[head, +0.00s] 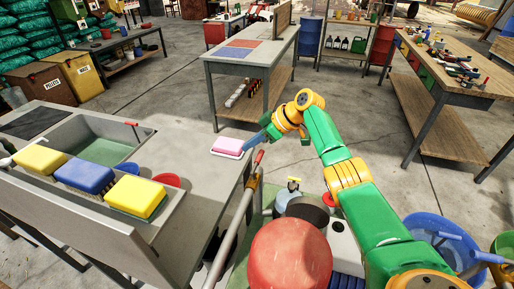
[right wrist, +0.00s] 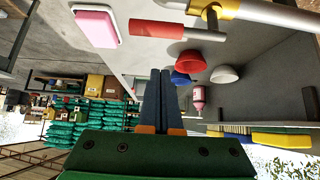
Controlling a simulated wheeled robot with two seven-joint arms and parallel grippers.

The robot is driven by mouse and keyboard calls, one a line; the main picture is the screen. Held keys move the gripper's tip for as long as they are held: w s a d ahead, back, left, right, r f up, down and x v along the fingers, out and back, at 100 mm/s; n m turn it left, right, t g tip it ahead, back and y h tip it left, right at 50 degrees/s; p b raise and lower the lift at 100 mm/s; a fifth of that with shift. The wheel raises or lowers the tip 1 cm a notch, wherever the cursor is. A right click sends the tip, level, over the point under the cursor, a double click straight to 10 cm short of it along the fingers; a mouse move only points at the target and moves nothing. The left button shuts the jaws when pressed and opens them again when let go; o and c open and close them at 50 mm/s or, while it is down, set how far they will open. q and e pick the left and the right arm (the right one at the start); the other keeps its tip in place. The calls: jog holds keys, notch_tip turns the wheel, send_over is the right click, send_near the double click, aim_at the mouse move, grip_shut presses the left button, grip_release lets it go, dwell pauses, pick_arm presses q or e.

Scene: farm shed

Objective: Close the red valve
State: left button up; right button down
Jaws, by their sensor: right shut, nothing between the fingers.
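The red valve shows as a short red lever (head: 258,158) on an orange valve body (head: 254,181), set in a grey pipe along the sink bench's right edge. In the right wrist view the red lever (right wrist: 157,29) lies across the picture, with the yellow-orange body at the top edge. My right gripper (head: 248,148) is shut and empty, its blue-grey fingers just above the lever in the head view. In the right wrist view its fingertips (right wrist: 160,72) point toward the lever, with a visible gap in the picture. My left gripper is not in view.
A pink block on a white base (head: 228,147) lies on the bench (head: 195,180) close to my fingers. Yellow and blue sponges (head: 85,175) sit by the sink (head: 105,140). A red round object (head: 290,258) and a blue bucket (head: 445,240) stand near my right arm.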

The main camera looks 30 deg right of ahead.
aim_at(258, 156)
jog(key=f+p, duration=0.1)
jog(key=p, duration=0.1)
jog(key=d+f+p, duration=0.1)
jog(key=shift+s+f, duration=0.3)
jog(key=shift+s, duration=0.05)
jog(key=shift+s+d+f+p, duration=0.15)
jog(key=shift+s+d+p, duration=0.15)
jog(key=shift+s+d, duration=0.05)
jog(key=shift+w+f, duration=0.15)
jog(key=shift+a, duration=0.1)
